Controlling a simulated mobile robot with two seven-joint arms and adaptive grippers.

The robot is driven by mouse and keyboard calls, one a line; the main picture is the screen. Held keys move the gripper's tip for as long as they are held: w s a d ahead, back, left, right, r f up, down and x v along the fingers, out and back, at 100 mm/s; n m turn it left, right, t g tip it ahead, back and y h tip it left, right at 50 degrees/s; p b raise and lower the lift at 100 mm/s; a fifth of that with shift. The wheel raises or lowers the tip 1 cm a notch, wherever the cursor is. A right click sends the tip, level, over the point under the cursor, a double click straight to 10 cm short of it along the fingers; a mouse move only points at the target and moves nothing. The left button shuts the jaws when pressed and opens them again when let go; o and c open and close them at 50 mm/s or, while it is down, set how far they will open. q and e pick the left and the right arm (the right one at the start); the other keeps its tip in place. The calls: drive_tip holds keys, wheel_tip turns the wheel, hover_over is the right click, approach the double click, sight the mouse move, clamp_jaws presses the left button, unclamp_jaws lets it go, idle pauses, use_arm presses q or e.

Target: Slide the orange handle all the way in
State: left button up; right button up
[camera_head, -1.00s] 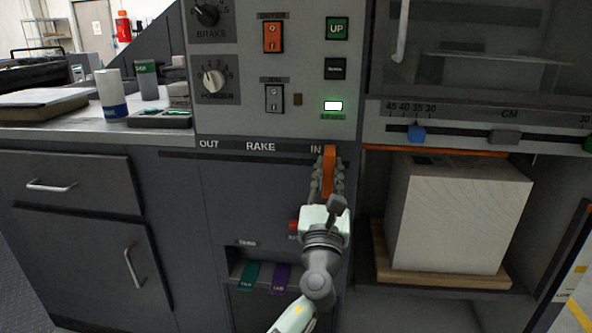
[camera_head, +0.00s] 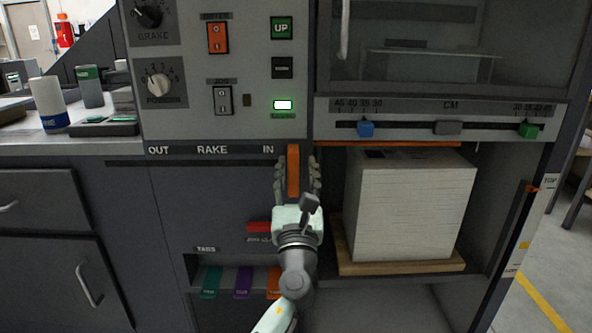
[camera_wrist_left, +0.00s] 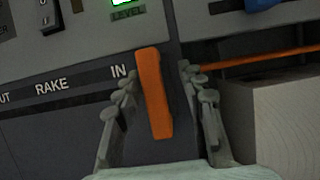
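The orange handle (camera_head: 293,171) is an upright bar at the right end of the dark RAKE slot (camera_head: 200,162), beside the word IN. It also shows in the left wrist view (camera_wrist_left: 154,95). My left gripper (camera_head: 297,178) is around the handle, one finger on each side. In the left wrist view my left gripper (camera_wrist_left: 158,100) has gaps between the fingers and the handle, with the wider gap on the right, so it is open. My right gripper is in neither view.
The control panel (camera_head: 190,110) with knobs and switches is above the slot. To the right, a white paper stack (camera_head: 410,210) stands on a wooden pallet (camera_head: 400,268) under a ruler with sliders. Coloured tabs (camera_head: 243,282) sit in a recess below.

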use_arm(q)
drive_tip(key=shift+a+f, duration=0.1)
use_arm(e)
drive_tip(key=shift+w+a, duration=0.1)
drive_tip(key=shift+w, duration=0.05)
use_arm(q)
drive_tip(key=v, duration=1.2)
drive_tip(key=s+a+f+n+g+y+p, duration=0.1)
drive_tip(key=s+a+f+n+g+y, duration=0.3)
drive_tip(key=a+f+n, duration=0.7)
drive_tip(key=a+f+n+g+y+p, duration=0.1)
drive_tip(key=a+f+n+g+y, duration=0.1)
drive_tip(key=a+f+n+g, duration=0.9)
drive_tip(key=s+a+f+n+g+h+p, duration=0.1)
drive_tip(key=s+a+f+n+g+h, duration=0.1)
drive_tip(key=s+f+n, duration=0.4)
drive_tip(key=s+a+f+n+g+h, duration=0.1)
drive_tip(key=s+a+f+n, duration=0.4)
drive_tip(key=s, duration=0.9)
wheel_tip(320, 180, down, 4)
drive_tip(key=shift+f+n+g+h+p, duration=0.15)
drive_tip(key=shift+n+g+h+p, duration=0.25)
drive_tip(key=shift+n+g, duration=0.45)
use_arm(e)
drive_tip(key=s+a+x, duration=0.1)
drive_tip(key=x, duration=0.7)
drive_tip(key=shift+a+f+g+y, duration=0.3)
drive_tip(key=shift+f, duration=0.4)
